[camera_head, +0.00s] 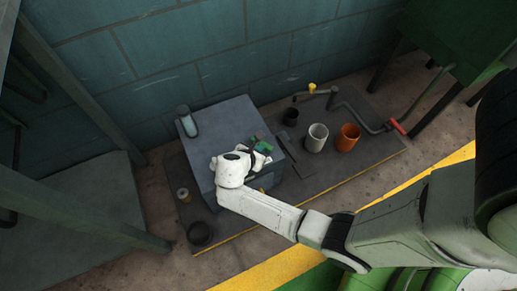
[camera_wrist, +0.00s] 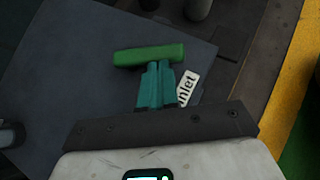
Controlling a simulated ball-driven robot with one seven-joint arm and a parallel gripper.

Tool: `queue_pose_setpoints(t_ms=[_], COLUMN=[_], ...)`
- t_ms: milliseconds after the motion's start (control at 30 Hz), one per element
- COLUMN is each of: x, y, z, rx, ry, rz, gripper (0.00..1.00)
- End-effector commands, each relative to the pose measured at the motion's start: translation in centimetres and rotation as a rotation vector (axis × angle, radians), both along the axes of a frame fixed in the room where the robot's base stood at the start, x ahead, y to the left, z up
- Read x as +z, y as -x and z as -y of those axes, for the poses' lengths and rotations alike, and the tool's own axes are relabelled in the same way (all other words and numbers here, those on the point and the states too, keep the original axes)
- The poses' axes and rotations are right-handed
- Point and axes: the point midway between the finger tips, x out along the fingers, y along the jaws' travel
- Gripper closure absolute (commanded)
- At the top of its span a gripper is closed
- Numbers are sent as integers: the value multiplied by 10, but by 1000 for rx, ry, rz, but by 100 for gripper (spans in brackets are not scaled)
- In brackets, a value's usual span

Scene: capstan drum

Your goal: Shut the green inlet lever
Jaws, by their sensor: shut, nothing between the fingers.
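The green inlet lever (camera_wrist: 148,55) lies across the upper middle of the wrist view, above a grey box top. A white tag reading "inlet" (camera_wrist: 188,87) is just right of my fingers. My gripper (camera_wrist: 158,68) has its teal fingers together and empty, with their tips at the near side of the green handle. I cannot tell if they touch it. In the head view the green lever (camera_head: 263,146) shows on the box top beside my white wrist, partly hidden by it; the fingers are hard to make out there.
The grey box (camera_head: 215,125) stands on a dark base plate. A clear cylinder (camera_head: 188,124) is at its back left. A grey cup (camera_head: 316,138) and an orange cup (camera_head: 348,137) stand to the right. A red-handled pipe (camera_head: 398,127) is further right. A wall is behind.

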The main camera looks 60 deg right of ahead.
Motion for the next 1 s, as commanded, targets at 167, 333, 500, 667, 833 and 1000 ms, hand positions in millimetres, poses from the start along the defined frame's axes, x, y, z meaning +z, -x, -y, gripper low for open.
queue_pose_setpoints(t_ms=[167,333,500,667,833,1000], x=[1,2,4,4,3,2], y=[2,4,9,14,17,19], z=[1,3,8,14,23,32], rx=[26,69,156,290,451,610], ry=[-1,-2,-2,-3,-2,-2], rz=[-2,-3,-3,-5,-6,-4], gripper=[100,100,100,100,100,100])
